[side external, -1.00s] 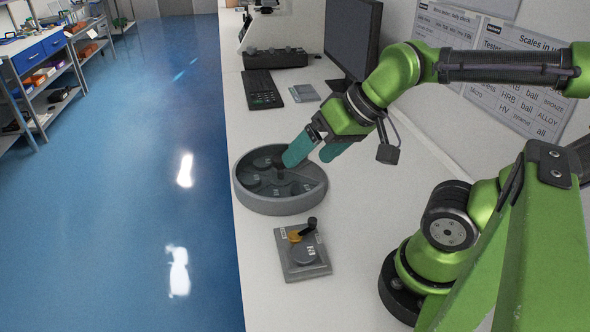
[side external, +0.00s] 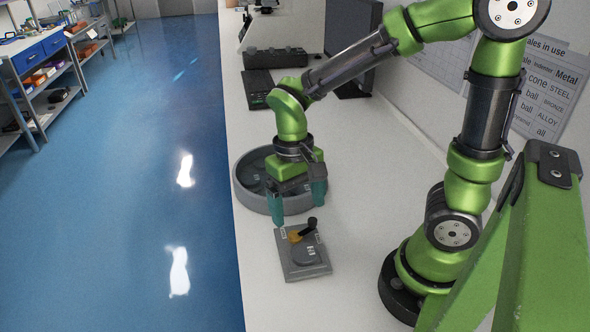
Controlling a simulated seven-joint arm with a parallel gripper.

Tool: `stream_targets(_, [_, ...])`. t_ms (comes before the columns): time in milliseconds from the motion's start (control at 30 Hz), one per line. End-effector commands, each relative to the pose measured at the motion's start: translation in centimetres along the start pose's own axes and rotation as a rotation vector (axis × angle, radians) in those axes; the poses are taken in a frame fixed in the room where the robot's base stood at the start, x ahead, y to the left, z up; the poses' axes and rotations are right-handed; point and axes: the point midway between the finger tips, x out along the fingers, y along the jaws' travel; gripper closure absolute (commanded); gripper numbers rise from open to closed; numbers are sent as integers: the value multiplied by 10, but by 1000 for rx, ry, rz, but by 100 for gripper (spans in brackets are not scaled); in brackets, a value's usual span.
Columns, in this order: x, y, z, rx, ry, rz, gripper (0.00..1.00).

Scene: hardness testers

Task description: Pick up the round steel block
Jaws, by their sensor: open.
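A round grey metal-looking block (side external: 306,255) with a mark on top sits on a small grey plate (side external: 318,271) near the front of the bench. A brass-coloured piece (side external: 294,237) and a black lever or knob (side external: 312,223) are on the same plate behind it. My gripper (side external: 298,211) points down with its teal fingers apart and nothing seen between them. It is above the near side of the round grey tray (side external: 240,196), just behind the plate. My gripper hides much of the tray; dark round shapes inside it show only in part.
A keypad (side external: 257,88), a dark block-shaped rack (side external: 275,58) and a monitor (side external: 350,40) stand farther back on the white bench. The bench edge drops to the blue floor at left.

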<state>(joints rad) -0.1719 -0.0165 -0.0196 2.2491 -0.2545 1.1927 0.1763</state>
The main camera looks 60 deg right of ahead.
Motion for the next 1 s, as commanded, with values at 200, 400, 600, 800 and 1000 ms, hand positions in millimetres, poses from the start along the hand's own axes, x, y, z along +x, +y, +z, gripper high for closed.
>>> stream_targets(200, [44, 1, 1, 0, -4, 3, 11])
stream_targets(400, [61, 0, 0, 0, 0, 0, 11])
stream_targets(600, [84, 3, 2, 1, -5, 2, 11])
stream_targets(800, [109, 3, 2, 0, -2, 1, 11])
stream_targets(1000, [113, 3, 1, 0, 1, -1, 11])
